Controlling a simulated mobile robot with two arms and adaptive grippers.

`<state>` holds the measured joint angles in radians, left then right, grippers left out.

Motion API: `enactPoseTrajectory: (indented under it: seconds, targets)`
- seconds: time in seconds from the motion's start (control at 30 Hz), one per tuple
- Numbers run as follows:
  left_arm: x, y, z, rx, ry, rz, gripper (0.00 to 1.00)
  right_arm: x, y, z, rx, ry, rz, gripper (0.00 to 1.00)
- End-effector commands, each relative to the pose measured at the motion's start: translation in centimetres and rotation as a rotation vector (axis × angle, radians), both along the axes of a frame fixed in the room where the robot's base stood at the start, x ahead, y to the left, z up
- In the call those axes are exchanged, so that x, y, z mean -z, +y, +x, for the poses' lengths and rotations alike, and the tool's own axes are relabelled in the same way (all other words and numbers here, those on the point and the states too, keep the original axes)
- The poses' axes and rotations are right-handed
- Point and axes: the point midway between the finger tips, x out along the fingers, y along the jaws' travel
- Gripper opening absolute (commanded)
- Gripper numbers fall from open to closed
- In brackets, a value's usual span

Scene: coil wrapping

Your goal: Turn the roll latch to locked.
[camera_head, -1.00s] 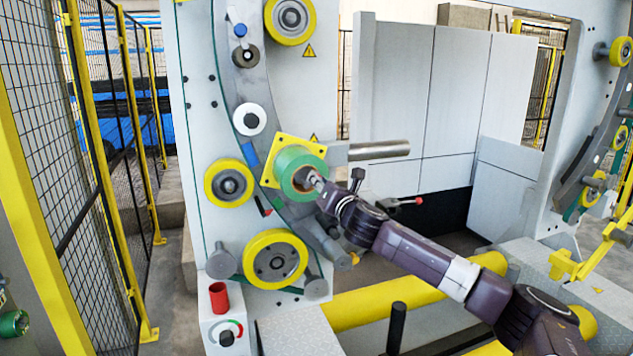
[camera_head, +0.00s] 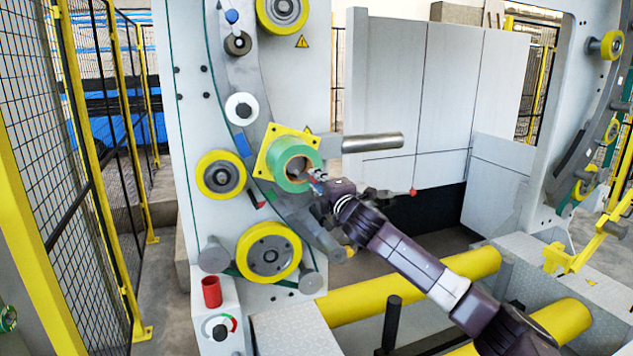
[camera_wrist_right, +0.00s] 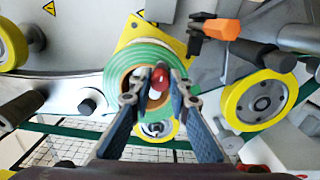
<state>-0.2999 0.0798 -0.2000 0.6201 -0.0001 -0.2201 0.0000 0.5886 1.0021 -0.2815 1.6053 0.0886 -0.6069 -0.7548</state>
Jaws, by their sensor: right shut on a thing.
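The green tape roll (camera_head: 293,177) sits in front of a yellow square plate (camera_head: 268,150) on the white machine; it also shows in the right wrist view (camera_wrist_right: 118,88). My right gripper (camera_head: 318,178) is at the roll's right front edge. In the right wrist view my gripper (camera_wrist_right: 158,92) has its two fingers on either side of a red ball knob (camera_wrist_right: 160,78), in front of the roll's core. It is shut on this knob, which I take to be the roll latch's handle. The latch's body is hidden. My left gripper is not in view.
A steel bar (camera_head: 372,142) juts out right of the roll. A red-tipped lever (camera_head: 412,192) shows behind my arm. Yellow rollers (camera_head: 221,175) surround the roll. An orange-and-black tool (camera_wrist_right: 222,28) is near my right gripper.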

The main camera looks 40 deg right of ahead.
Motion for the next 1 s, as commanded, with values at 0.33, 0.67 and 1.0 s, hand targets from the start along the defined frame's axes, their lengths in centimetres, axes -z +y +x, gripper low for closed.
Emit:
enactPoseTrajectory:
  seconds: [0.33,0.67,1.0]
  targets:
    - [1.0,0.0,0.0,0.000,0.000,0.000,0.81,1.3,0.3,0.1,0.000,-0.078,0.262,0.00]
    - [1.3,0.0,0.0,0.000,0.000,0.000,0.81,1.7,0.4,0.2,0.001,-0.117,0.388,0.00]
    - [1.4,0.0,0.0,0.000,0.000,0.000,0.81,1.8,0.5,0.2,0.001,-0.124,0.415,0.00]
